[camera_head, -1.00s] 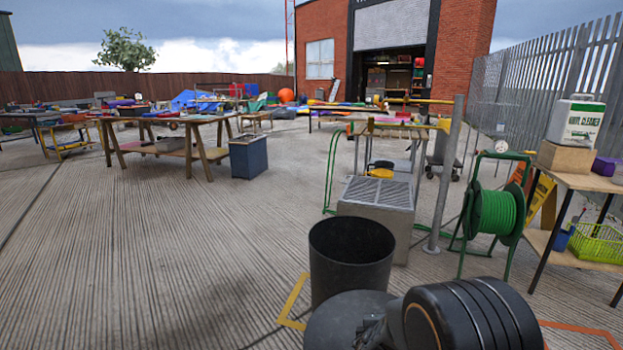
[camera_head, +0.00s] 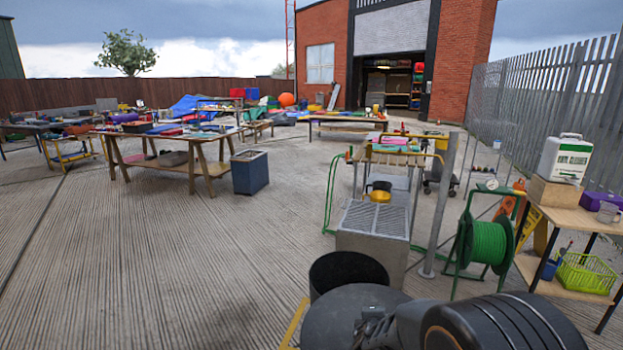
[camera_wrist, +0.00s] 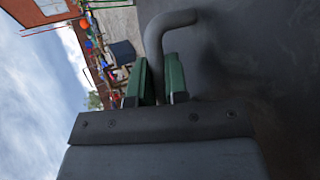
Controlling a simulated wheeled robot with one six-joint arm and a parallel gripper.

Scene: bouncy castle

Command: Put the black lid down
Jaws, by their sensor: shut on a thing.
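The black lid (camera_head: 340,318) is a dark round disc at the bottom of the head view. My gripper (camera_head: 374,326) is shut on its bent grey handle. In the wrist view, the green-padded fingers of my gripper (camera_wrist: 160,78) stand either side of the handle (camera_wrist: 163,32), with the lid's dark face (camera_wrist: 265,85) filling the right. An open black bin (camera_head: 345,268) stands just beyond the lid in the head view. The lid hides the bin's lower front. I cannot tell the height gap between lid and bin.
A grey slatted box (camera_head: 375,220) and a metal post (camera_head: 440,205) stand behind the bin. A green hose reel (camera_head: 487,243) and a side table (camera_head: 565,215) are on the right. Yellow floor tape (camera_head: 294,325) shows left of the lid. The ground to the left is open.

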